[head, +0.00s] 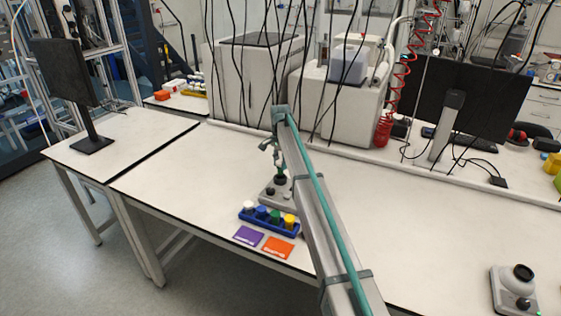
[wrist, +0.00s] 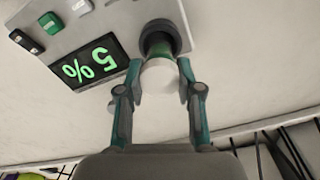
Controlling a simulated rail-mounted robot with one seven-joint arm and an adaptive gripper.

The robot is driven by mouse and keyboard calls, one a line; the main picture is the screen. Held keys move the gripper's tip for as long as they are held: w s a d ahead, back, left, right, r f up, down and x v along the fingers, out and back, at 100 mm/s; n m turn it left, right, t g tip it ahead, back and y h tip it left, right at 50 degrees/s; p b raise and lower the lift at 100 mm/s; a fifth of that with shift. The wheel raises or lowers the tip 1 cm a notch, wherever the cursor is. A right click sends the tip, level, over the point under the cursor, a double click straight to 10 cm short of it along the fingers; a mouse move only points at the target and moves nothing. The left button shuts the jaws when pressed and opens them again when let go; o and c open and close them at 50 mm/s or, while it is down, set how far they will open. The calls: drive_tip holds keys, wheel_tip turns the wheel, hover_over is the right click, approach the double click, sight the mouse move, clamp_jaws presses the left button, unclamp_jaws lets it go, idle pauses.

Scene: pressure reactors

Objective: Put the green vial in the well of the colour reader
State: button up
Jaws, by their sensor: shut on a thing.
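The green vial (wrist: 160,50) has a white cap and a green body. My gripper (wrist: 160,82) is shut on the white cap, with one finger on each side. The vial's green end is at the dark round well (wrist: 158,30) of the grey colour reader (wrist: 100,20); how deep it sits cannot be told. The reader's display shows 5% in green. In the head view my gripper (head: 277,150) is above the reader (head: 270,194), on the bench left of my arm; the vial is too small to make out there.
A blue rack (head: 266,226) with white, blue, green and yellow tops stands in front of the reader. Purple (head: 248,235) and orange (head: 278,247) cards lie before it. Another small device (head: 514,290) is at lower right. Cables hang behind my arm. The bench left is clear.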

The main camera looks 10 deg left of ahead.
sight(280, 169)
drive_tip(key=shift+f, duration=0.15)
idle(0.8)
drive_tip(key=shift+f+b, duration=0.4)
drive_tip(key=shift+f, duration=1.15)
drive_tip(key=shift+f, duration=0.35)
drive_tip(key=o, duration=1.2)
drive_tip(key=o, duration=0.5)
drive_tip(key=shift+r, duration=0.2)
